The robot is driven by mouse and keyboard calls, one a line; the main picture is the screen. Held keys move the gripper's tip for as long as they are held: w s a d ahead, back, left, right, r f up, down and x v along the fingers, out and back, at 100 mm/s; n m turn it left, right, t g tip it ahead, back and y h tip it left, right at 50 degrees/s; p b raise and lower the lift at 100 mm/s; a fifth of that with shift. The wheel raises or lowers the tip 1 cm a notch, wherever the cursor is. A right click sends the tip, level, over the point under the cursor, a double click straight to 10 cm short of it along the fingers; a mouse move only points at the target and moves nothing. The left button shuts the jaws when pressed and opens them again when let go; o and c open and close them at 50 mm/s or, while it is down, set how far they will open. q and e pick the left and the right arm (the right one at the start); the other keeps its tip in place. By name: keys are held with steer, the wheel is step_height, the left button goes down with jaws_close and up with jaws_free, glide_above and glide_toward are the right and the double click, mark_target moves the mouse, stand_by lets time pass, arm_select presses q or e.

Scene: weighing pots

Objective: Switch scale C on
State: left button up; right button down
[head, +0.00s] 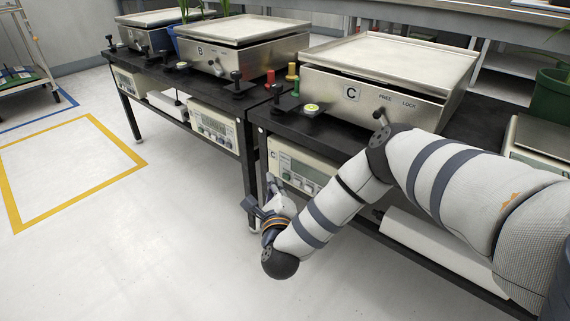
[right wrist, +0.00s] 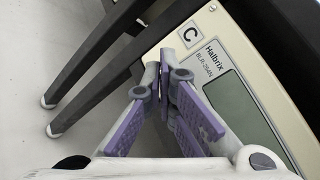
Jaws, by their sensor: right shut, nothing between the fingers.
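Scale C (head: 351,108) is a steel platform scale on the black table, marked with a C and the words FREE and LOCK. A dark knob (head: 378,116) shows on its front, near my arm. Its cream indicator box (head: 283,160) hangs under the table edge, partly behind my right arm. In the right wrist view the indicator (right wrist: 210,32) bears a C, "Halbrix" and a grey display (right wrist: 240,108) that looks blank. My right gripper (head: 269,188) is shut and empty, in front of the indicator's left end. Its purple-padded fingers (right wrist: 162,78) cover part of the panel. My left gripper is not in view.
Scale B (head: 222,58) stands left of scale C, with its own indicator (head: 212,125) below. Red, green and yellow weights (head: 292,75) and a round bubble level (head: 311,107) are near scale C. A green pot (head: 552,98) is at right.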

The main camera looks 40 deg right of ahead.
stand_by(0.6)
steer(key=shift+d, duration=0.45)
steer(key=shift+d, duration=0.35)
stand_by(0.4)
steer(key=shift+a, duration=0.8)
steer(key=a+p, duration=0.1)
steer(key=a, duration=0.5)
steer(key=shift+s, duration=0.25)
